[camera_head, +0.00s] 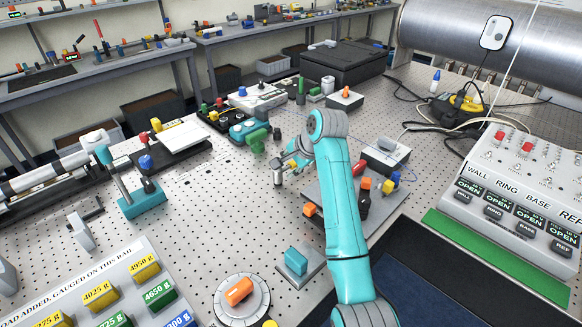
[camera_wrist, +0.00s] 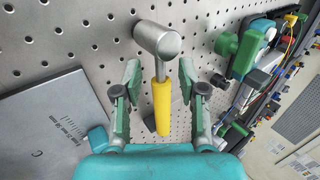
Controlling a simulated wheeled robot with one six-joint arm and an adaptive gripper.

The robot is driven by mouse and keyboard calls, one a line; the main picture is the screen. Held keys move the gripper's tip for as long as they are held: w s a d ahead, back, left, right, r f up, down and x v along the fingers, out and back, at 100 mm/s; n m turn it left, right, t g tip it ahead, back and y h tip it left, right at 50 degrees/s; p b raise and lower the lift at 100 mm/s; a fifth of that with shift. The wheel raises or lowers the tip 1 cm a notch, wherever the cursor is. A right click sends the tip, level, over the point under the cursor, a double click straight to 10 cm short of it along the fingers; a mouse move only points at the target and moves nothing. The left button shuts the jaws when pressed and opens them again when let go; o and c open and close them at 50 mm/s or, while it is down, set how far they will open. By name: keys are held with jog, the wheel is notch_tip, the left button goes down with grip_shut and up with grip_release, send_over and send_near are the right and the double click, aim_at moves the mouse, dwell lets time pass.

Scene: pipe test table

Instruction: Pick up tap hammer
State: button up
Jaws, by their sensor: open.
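The tap hammer has a grey metal head (camera_wrist: 158,40) and a yellow handle (camera_wrist: 162,105). In the wrist view its head is beyond my fingertips and its handle runs back between my fingers. My gripper (camera_wrist: 160,80) is open, one finger on each side of the handle, with visible gaps on both sides. In the head view my gripper (camera_head: 294,166) is near the middle of the perforated table, and the hammer's grey head (camera_head: 278,179) shows just left of it. My gripper partly hides the handle there.
A green clamp-like part (camera_head: 257,138) and a teal device (camera_head: 243,130) stand behind my gripper. A grey plate (camera_head: 325,205) with coloured blocks lies under my arm. A teal stand (camera_head: 141,198) is at left. The perforated table left of my gripper is mostly clear.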

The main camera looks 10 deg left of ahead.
jog(key=shift+x, duration=0.95)
grip_shut()
jog(key=shift+r, duration=0.1)
